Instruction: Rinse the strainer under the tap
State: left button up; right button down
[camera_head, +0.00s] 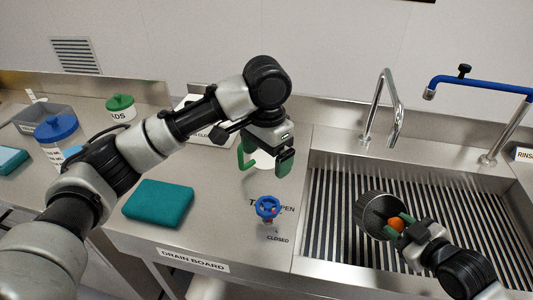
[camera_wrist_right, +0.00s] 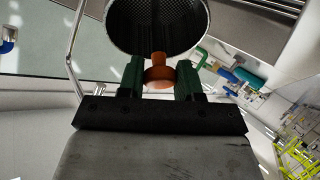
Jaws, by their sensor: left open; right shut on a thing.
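The strainer (camera_head: 376,212), a dark round mesh basket with an orange knob (camera_head: 396,224), is over the sink. It also shows in the right wrist view (camera_wrist_right: 155,28). My right gripper (camera_head: 404,226) is shut on the strainer's orange knob, with the basket tilted. A chrome tap (camera_head: 384,100) stands behind the sink; a second tap with a blue spout (camera_head: 478,84) stands further right. No water shows from either. A blue valve wheel (camera_head: 267,207) is on the counter left of the sink, between "OPEN" and "CLOSED" labels. My left gripper (camera_head: 265,158) is open, above and behind the wheel.
The slatted sink (camera_head: 322,215) has a raised steel rim. A folded teal cloth (camera_head: 158,203) lies on the drain board. A blue-lidded tub (camera_head: 57,130), a green-lidded tub (camera_head: 121,107) and a grey bin (camera_head: 48,117) stand at the back left. A "RINSE" sign (camera_head: 524,155) is at the right.

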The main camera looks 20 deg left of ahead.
jog(key=shift+s+d+r+p, duration=0.3)
jog(key=shift+s+r+p, duration=0.55)
jog(key=shift+p, duration=0.35)
jog(key=shift+s+d+r+p, duration=0.25)
jog(key=shift+s+r+p, duration=0.55)
jog(key=shift+p, duration=0.35)
jog(key=shift+s+d+r+p, duration=0.25)
jog(key=shift+s+r+p, duration=0.15)
jog(key=shift+s+p, duration=0.35)
